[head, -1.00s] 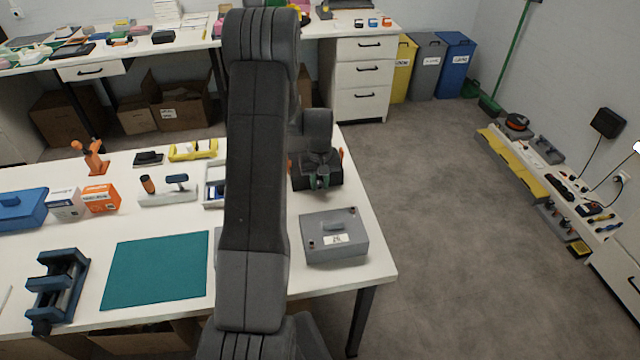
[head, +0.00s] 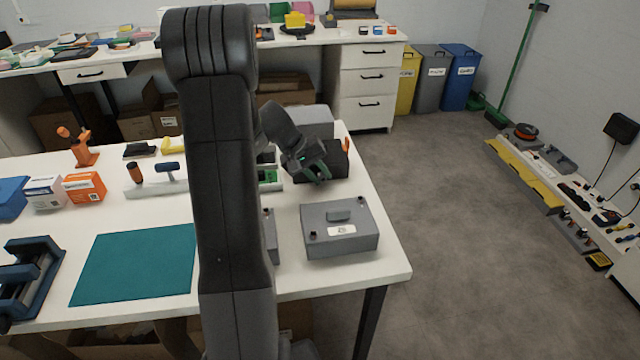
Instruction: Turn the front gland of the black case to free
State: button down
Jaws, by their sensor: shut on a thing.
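The black case (head: 340,163) stands at the right end of the white workbench, behind a grey lidded box. A small orange part (head: 347,146) shows at its right side. My gripper (head: 319,178) is at the front of the case, tilted, with its fingers pointing down and to the right. It is shut on the front gland, which the fingers hide, so its angle cannot be read. My arm covers the area left of the case.
The grey box (head: 352,246) with a label stands close in front of the case. Another grey box (head: 310,118) is behind it. A teal mat (head: 135,265) lies left of my arm.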

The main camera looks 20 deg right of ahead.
jog(key=shift+a+h+b, duration=0.1)
jog(key=shift+h+b, duration=0.2)
jog(key=shift+b, duration=0.15)
jog(key=c, duration=1.2)
grip_release()
jog(key=p+v, duration=0.1)
jog(key=v, duration=1.2)
jog(key=shift+w+a+r, duration=0.2)
jog(key=shift+r, duration=0.05)
